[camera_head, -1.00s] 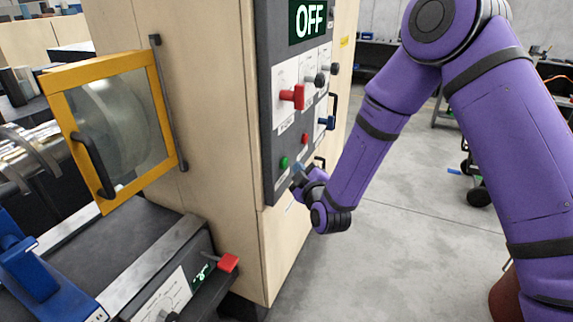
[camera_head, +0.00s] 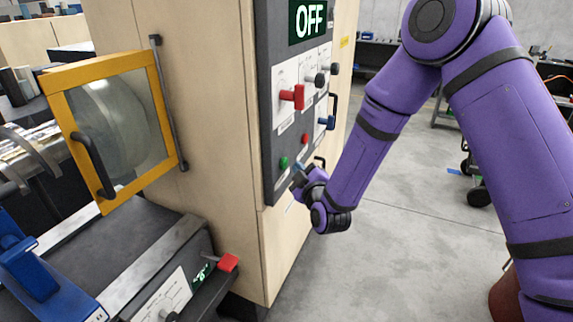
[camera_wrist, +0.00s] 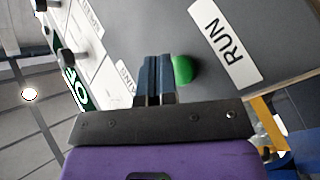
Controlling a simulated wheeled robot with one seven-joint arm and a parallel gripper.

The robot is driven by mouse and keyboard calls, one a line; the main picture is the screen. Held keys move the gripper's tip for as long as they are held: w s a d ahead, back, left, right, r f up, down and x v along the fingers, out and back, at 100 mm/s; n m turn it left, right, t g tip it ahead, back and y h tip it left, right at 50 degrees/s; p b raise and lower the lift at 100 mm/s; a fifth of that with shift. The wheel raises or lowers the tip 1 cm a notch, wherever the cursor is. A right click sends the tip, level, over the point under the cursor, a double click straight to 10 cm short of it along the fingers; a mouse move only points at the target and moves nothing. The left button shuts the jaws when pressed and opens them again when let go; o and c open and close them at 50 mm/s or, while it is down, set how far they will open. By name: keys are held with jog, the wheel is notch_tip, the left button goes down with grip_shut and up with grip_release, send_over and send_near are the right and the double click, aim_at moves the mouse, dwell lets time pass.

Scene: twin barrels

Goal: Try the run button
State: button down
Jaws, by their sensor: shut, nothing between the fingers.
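The green RUN button (camera_head: 283,162) is low on the dark control panel (camera_head: 267,100) of the wooden cabinet. In the wrist view the green button (camera_wrist: 184,69) sits just right of my fingertips, near the RUN label (camera_wrist: 226,40). My gripper (camera_head: 297,177) is at the panel's lower edge, just below and right of the button in the head view. Its fingers (camera_wrist: 154,68) are shut together and empty. The fingers overlap the panel close to the button; I cannot tell whether they touch it. The panel display (camera_head: 309,20) reads OFF.
A yellow-framed door (camera_head: 60,110) stands open at the left, over a machine with a red handle (camera_head: 228,263). Bare floor lies right of the cabinet.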

jog(key=shift+a, duration=0.1)
jog(key=shift+w+a, duration=0.15)
jog(key=shift+a, duration=0.2)
jog(key=shift+w+a, duration=0.2)
jog(key=shift+a, duration=0.25)
dwell(1.0)
jog(key=shift+d, duration=0.15)
jog(key=shift+s+d, duration=0.35)
jog(key=shift+d, duration=0.35)
jog(key=shift+d, duration=0.1)
jog(key=shift+s+d, duration=0.3)
jog(key=shift+d, duration=0.45)
jog(key=shift+s+d, duration=0.25)
jog(key=shift+d, duration=0.5)
jog(key=shift+s+d, duration=0.3)
jog(key=shift+d, duration=0.45)
